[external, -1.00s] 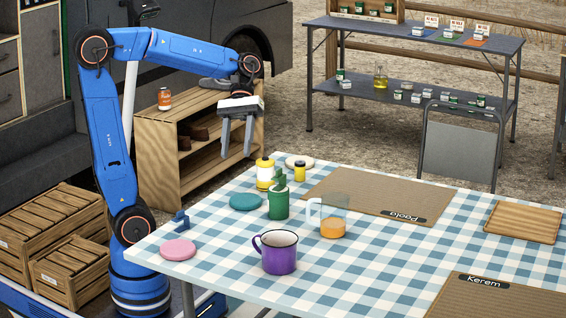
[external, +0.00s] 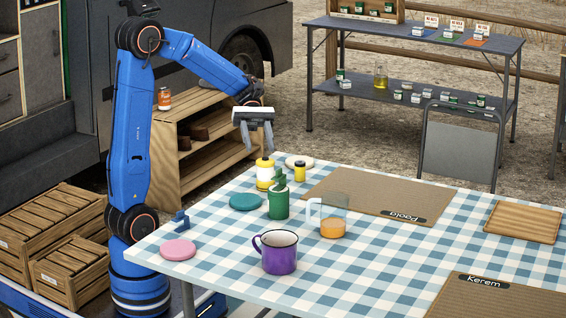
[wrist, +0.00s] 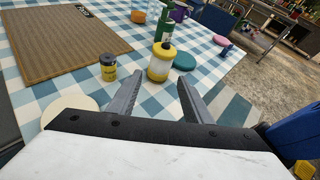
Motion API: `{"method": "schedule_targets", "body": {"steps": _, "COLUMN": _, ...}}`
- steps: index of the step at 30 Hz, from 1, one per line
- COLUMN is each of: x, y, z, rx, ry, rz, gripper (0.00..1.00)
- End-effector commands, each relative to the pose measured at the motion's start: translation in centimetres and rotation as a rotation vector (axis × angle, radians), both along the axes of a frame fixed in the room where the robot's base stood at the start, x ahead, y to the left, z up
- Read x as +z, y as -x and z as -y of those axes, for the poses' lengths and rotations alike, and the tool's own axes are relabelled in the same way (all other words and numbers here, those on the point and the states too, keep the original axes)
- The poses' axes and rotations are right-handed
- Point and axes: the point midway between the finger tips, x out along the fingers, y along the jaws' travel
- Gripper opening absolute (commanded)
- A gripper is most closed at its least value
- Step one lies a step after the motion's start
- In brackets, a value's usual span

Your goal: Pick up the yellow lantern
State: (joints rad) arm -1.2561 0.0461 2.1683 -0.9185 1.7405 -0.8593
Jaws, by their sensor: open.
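The yellow lantern (external: 265,174), with a pale band and a small dark top, stands upright on the checked table near its far left edge. It also shows in the wrist view (wrist: 162,62). My gripper (external: 257,149) is open and empty, just above the lantern and slightly left of it in the external view. In the wrist view, the lantern lies just beyond and between my open fingertips (wrist: 160,80). I see no contact between them.
A small yellow jar (external: 300,171) stands close to the lantern. A brown mat (external: 370,193) lies to the right.

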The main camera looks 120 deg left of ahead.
Motion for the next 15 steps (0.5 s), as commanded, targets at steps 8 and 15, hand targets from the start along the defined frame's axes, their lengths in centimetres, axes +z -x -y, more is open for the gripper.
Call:
{"method": "schedule_targets", "body": {"steps": 8, "x": -1.7, "y": -2.6, "z": 3.3, "rx": -0.005, "ry": 0.000, "rz": -0.001, "gripper": 0.45}}
{"method": "schedule_targets", "body": {"steps": 15, "x": -3.2, "y": -5.0, "z": 6.1, "rx": -0.005, "ry": -0.001, "rz": 0.000, "gripper": 0.45}}
